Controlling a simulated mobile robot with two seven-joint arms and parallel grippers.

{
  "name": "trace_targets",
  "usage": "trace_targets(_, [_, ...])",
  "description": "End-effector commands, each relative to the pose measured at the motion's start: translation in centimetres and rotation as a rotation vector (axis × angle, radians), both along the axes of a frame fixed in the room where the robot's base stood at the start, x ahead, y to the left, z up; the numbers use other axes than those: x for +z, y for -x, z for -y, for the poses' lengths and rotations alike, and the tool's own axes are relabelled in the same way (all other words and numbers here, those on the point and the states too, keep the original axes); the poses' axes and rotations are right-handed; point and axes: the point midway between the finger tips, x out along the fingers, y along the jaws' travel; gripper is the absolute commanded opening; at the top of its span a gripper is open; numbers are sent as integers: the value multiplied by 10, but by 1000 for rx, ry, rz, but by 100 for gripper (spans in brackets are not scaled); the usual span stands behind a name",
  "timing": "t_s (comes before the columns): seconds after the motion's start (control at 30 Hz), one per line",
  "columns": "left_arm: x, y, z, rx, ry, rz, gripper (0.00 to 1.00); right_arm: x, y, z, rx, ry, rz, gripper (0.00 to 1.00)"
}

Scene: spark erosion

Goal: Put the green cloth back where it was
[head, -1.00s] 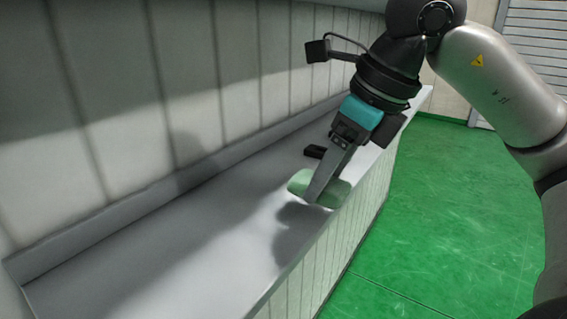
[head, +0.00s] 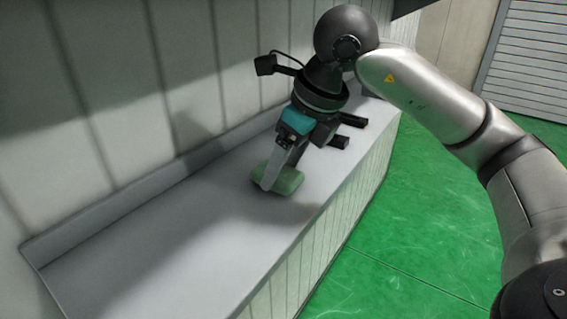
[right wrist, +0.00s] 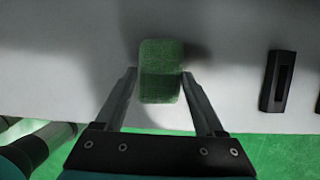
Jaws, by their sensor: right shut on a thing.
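The green cloth (head: 289,181) is a small, rounded, block-like pad over the grey-white counter (head: 190,235). My right gripper (head: 272,183) points down and is shut on it, with one finger in front of it in the head view. In the right wrist view the cloth (right wrist: 160,72) sits between the two fingertips of the right gripper (right wrist: 160,85). Whether the cloth touches the counter or hangs just above it I cannot tell. My left gripper is not in view.
Two black objects (head: 352,120) (head: 338,142) lie on the counter beyond the gripper; one (right wrist: 279,82) also shows in the right wrist view. A panelled wall (head: 110,100) rises behind the counter. The near left stretch of counter is clear. Green floor (head: 430,230) lies to the right.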

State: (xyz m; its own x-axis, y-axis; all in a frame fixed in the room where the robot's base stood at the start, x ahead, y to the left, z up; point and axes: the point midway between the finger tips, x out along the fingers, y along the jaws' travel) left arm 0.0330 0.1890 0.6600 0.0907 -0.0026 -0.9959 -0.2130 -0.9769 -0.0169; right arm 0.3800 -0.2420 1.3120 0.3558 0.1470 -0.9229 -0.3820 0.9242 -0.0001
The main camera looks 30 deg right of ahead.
Motion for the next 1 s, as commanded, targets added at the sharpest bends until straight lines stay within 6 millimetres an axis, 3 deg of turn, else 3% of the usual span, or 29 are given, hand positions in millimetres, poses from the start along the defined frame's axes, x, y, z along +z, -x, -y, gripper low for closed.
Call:
trace_targets(0.3, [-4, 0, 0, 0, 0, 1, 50, -4, 0, 0, 0, 0, 1, 27])
trace_targets(0.33, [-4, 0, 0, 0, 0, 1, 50, -4, 0, 0, 0, 0, 0, 72])
trace_targets(0.57, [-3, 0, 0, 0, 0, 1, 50, -3, 0, 0, 0, -1, 0, 98])
trace_targets(0.87, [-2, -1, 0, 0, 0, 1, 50, -1, 0, 0, 0, -1, 0, 100])
trace_targets(1.0, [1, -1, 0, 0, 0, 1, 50, 10, 2, 1, 0, -1, 5, 100])
